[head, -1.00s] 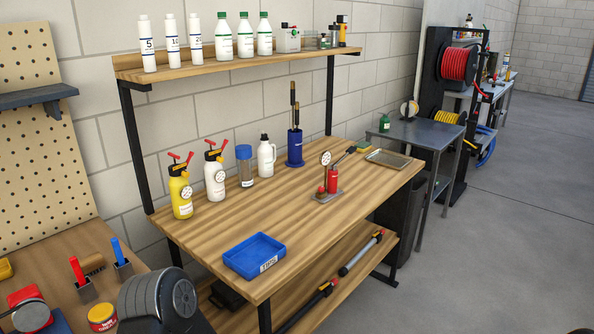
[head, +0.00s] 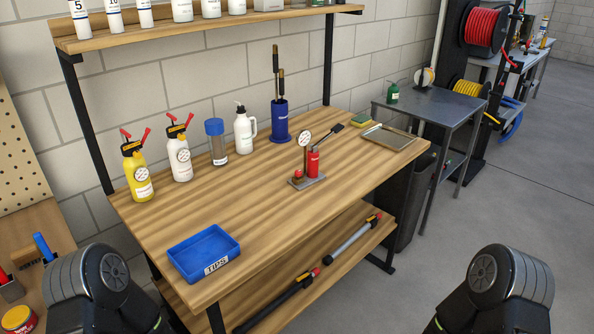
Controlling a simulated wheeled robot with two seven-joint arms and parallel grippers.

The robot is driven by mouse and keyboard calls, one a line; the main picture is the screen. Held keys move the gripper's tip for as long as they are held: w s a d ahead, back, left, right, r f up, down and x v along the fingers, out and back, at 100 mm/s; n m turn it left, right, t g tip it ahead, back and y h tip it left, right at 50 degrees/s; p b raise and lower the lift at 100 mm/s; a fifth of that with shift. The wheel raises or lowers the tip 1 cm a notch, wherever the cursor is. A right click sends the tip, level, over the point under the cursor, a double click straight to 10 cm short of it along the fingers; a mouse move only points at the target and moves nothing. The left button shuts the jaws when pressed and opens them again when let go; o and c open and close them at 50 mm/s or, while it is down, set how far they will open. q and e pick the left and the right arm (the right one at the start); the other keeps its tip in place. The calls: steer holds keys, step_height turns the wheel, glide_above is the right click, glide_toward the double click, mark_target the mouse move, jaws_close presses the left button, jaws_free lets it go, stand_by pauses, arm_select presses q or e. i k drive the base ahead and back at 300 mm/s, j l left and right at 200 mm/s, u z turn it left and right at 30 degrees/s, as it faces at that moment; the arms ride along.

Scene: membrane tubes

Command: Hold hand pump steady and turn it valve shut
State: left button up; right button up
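The hand pump (head: 313,164) stands upright on the wooden bench, right of the middle. It has a red cylinder on a grey base plate, a round white gauge on a stem, and a dark lever handle slanting up to the right. A small red knob (head: 298,174), which looks like its valve, sits at the left of the base; whether it is open or shut is too small to tell. Dark links of my two arms show at the bottom left and bottom right corners. Neither gripper is in view, and nothing touches the pump.
The wood before the pump is clear.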

mark_target(312, 176)
steer(key=u, duration=0.35)
steer(key=i+l+u, duration=0.3)
steer(key=l+u, duration=0.3)
steer(key=i+l+u, duration=0.15)
steer(key=l+u, duration=0.15)
steer(key=l, duration=0.15)
steer(key=i+l, duration=0.1)
steer(key=l, duration=0.5)
steer(key=i+l+u, duration=0.1)
steer(key=l, duration=0.5)
steer(key=i+l+u, duration=0.1)
steer(key=l, duration=0.5)
steer(key=i+l, duration=0.1)
steer(key=l, duration=0.5)
